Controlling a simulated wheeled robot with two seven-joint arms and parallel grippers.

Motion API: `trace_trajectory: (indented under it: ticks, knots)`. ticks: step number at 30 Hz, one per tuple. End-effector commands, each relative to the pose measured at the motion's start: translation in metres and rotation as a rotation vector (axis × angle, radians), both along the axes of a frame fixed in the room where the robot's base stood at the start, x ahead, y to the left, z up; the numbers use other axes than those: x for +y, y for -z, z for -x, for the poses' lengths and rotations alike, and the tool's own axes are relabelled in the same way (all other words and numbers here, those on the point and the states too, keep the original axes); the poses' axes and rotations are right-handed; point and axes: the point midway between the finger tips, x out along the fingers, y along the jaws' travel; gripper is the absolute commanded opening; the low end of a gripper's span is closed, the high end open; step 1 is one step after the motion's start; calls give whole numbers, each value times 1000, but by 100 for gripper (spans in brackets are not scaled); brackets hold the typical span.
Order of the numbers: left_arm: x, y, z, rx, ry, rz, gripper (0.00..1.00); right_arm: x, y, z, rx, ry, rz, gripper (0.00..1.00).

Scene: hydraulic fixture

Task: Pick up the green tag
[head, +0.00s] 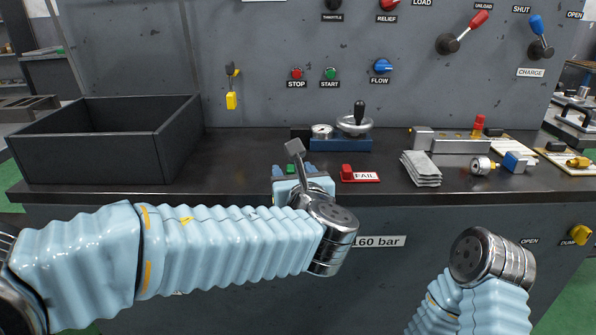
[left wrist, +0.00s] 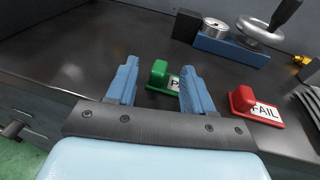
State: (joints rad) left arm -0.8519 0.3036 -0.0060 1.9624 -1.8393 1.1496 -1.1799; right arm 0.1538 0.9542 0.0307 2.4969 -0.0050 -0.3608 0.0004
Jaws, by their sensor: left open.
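The green tag (left wrist: 159,72) lies on the dark bench top, with a raised green block and a white label starting with "P". In the left wrist view it shows between and beyond the two blue fingers of my left gripper (left wrist: 157,66), which is open and empty; one finger covers part of the label. In the head view my left gripper (head: 292,169) is over the bench's front part, and only a bit of green shows between its fingers. I cannot tell the exact height of the fingers above the bench. My right gripper is out of view; only its arm shows.
A red FAIL tag (head: 361,174) lies just right of the green tag. Behind stands a blue fixture (head: 341,144) with gauge and handwheel. Grey cloths (head: 421,168) lie to the right, and a black open box (head: 110,140) stands at left. A panel wall rises behind.

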Motion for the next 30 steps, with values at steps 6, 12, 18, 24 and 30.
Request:
trace_trajectory:
  ticks: [6,12,18,24,30]
  knots:
    - [2,2,-9,0,0,-1,52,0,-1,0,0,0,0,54]
    - [2,2,-9,0,0,0,37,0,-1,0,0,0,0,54]
    - [2,2,-8,0,0,0,6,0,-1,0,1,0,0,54]
    - [2,2,-8,0,0,0,0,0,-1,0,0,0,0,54]
    - [2,-3,-8,-1,0,2,0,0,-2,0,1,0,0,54]
